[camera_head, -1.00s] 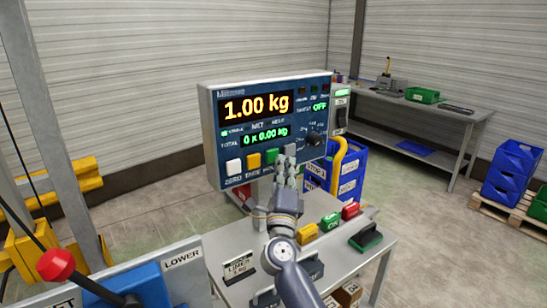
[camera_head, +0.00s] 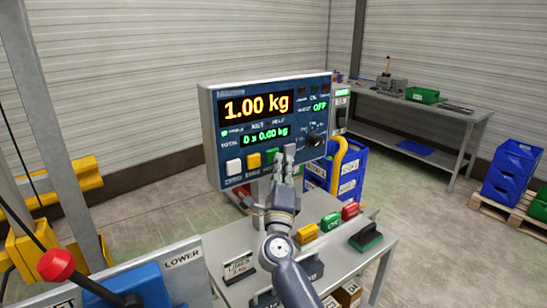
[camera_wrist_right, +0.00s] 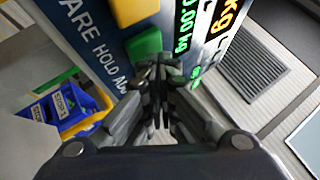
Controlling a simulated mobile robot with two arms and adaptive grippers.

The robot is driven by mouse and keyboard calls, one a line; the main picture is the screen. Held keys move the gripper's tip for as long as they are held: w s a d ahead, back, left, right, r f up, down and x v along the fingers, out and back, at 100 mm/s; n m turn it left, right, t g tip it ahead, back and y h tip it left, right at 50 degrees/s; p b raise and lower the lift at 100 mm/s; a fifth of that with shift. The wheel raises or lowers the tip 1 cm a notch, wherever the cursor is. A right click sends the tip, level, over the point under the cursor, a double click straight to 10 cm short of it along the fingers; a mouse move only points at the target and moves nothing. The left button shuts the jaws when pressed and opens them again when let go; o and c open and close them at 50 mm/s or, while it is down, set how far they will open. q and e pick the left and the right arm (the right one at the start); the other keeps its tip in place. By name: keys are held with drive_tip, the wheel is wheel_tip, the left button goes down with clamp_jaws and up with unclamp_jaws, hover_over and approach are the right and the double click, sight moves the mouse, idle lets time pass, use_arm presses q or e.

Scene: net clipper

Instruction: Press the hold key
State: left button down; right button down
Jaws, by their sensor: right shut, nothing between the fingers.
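The weighing indicator (camera_head: 212,130) stands upright with a dark blue face and reads 1.00 kg. A row of keys runs along its lower edge: a white key (camera_head: 233,166), a yellow key (camera_head: 254,160) and a green key (camera_head: 271,156). In the right wrist view the label HOLD lies beside the green key (camera_wrist_right: 145,45). The right gripper (camera_head: 285,154) is shut and empty, in front of the panel just right of the green key. Its fingertips (camera_wrist_right: 158,75) overlap the key's edge in the wrist view; contact cannot be told. The left gripper is out of view.
A small table (camera_head: 215,242) below the indicator carries yellow, green and red blocks (camera_head: 330,222) and a label card. A blue bin (camera_head: 352,172) stands behind. A red-knobbed lever (camera_head: 55,265) is at the lower left. A workbench (camera_head: 440,115) is far right.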

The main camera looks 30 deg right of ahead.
drive_tip(key=shift+w, duration=0.3)
drive_tip(key=shift+s, duration=0.2)
idle(0.4)
drive_tip(key=shift+s+p, duration=0.5)
drive_tip(key=shift+s, duration=0.2)
drive_tip(key=s, duration=0.1)
drive_tip(key=s+p, duration=0.1)
drive_tip(key=s, duration=0.1)
drive_tip(key=s+p, duration=0.1)
drive_tip(key=s, duration=0.1)
drive_tip(key=shift+d, duration=0.25)
drive_tip(key=shift+f, duration=0.1)
idle(0.5)
